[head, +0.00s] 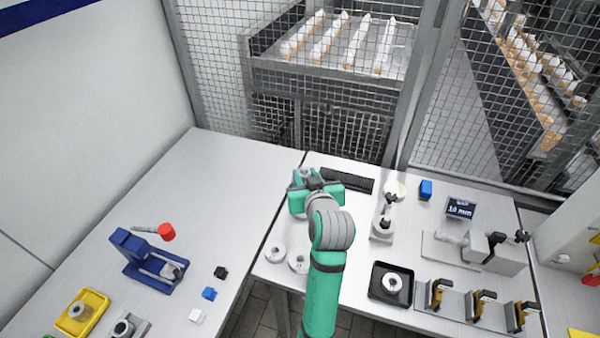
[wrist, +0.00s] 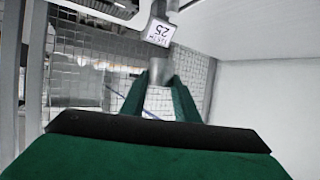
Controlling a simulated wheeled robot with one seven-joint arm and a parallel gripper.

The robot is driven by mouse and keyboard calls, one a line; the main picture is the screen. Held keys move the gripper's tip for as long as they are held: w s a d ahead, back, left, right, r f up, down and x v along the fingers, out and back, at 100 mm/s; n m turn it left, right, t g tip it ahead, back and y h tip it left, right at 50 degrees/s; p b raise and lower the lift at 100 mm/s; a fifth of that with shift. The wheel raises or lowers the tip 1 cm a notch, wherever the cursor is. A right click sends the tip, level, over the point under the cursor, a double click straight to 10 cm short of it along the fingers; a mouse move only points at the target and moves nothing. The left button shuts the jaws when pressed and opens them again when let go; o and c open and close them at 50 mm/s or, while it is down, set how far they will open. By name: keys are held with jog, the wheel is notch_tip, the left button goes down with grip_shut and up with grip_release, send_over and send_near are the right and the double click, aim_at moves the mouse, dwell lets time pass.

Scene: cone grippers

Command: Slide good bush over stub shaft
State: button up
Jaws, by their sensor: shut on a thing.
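My gripper (head: 312,192) is over the far left part of the right-hand table. In the wrist view its green fingers (wrist: 160,84) are shut on a grey cylindrical piece (wrist: 158,100), which looks like a bush. Just past the fingertips is a grey part with a white label reading 25 (wrist: 160,31); whether it touches the held piece is unclear. In the head view a grey part (head: 304,173) shows at the fingertips, mostly hidden by the gripper. I cannot make out a stub shaft for certain.
Grey rings (head: 275,252) lie left of my arm. A black tray (head: 374,291) holds another ring. A black ribbed strip (head: 346,180), an upright fixture (head: 382,226), a 10 mm display (head: 460,208) and orange clamps (head: 437,294) stand right. The left table has a blue press (head: 135,250) and yellow tray (head: 97,305).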

jog(key=shift+s, duration=0.25)
jog(key=shift+s+a+f, duration=0.1)
jog(key=shift+s+f, duration=0.05)
jog(key=shift+f, duration=2.7)
jog(key=shift+f, duration=1.25)
jog(key=shift+r, duration=0.1)
jog(key=shift+r, duration=0.75)
jog(key=shift+f, duration=0.8)
dwell(0.7)
jog(key=o, duration=1.2)
jog(key=shift+f, duration=0.1)
jog(key=shift+c, duration=0.2)
